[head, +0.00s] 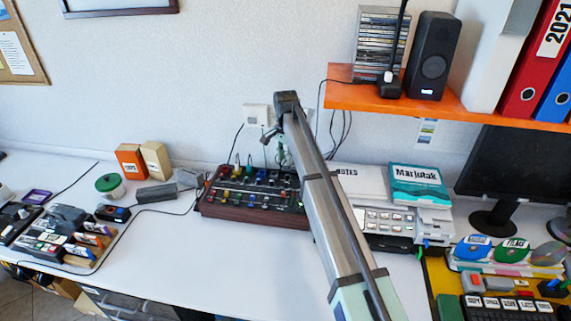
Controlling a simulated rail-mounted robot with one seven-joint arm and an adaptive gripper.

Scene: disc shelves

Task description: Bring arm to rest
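My arm reaches up from the lower right of the head view to a dark end in front of the wall. A small dark piece, which looks like part of my gripper (269,135), shows just left of that end, above the audio mixer (250,193). The fingers are too small and too covered by the arm to tell whether they are open or shut. I see nothing held. The arm hides the mixer's right end and part of the printer (385,218) beside it.
An orange shelf (450,108) with a disc stack (379,42), a speaker (432,55) and binders is at upper right. A monitor (515,170) and disc holders stand below. Small devices crowd the desk's left. The white desk's (200,255) front middle is clear.

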